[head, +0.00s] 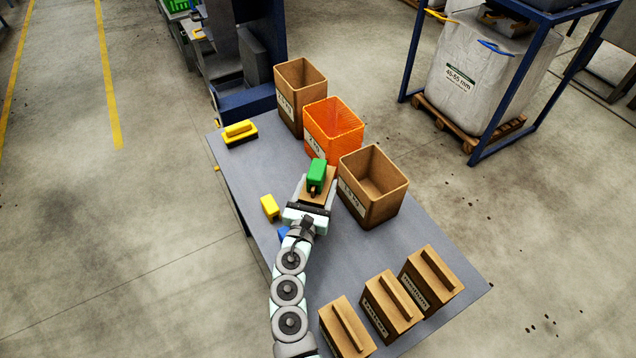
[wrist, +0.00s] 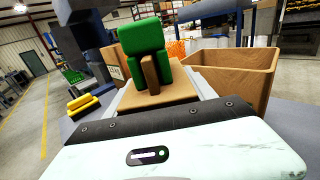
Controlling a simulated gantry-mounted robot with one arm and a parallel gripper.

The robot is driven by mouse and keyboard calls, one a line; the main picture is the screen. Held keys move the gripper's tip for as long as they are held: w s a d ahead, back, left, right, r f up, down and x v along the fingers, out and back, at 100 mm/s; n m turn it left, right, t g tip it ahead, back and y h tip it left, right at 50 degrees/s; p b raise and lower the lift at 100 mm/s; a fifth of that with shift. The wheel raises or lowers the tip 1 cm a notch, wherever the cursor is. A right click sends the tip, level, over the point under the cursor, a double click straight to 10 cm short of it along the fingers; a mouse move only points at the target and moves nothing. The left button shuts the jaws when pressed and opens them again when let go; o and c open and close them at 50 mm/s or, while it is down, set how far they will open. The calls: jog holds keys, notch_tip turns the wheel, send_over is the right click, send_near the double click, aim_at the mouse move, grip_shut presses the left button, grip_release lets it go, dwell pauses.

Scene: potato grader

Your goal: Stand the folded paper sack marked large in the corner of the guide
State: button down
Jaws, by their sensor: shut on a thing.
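My gripper (head: 317,187) is shut on a brown ridged block (wrist: 150,95), shaped like the folded sacks, above the table's middle. It lies between the grey fingers; no label shows on it, so I cannot tell whether it is the large one. A green block (head: 317,172) is at its far end, and I cannot tell whether they are attached; it also shows in the wrist view (wrist: 142,38). I cannot make out the guide.
Three open containers line the table's right side: a brown one (head: 300,84), an orange mesh one (head: 345,118) and another brown one (head: 385,200), close right of my gripper. A yellow block (head: 269,207), a blue one (head: 284,233) and a yellow brush-like thing (head: 240,132) lie left.

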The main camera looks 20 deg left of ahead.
jog(key=shift+f+b, duration=0.45)
jog(key=shift+f, duration=0.9)
jog(key=shift+c, duration=1.6)
grip_release()
jog(key=shift+f, duration=0.1)
jog(key=s+p, duration=0.1)
jog(key=s, duration=1)
jog(key=shift+s+d, duration=0.15)
jog(key=shift+d, duration=0.3)
jog(key=shift+o, duration=0.4)
jog(key=shift+s, duration=0.35)
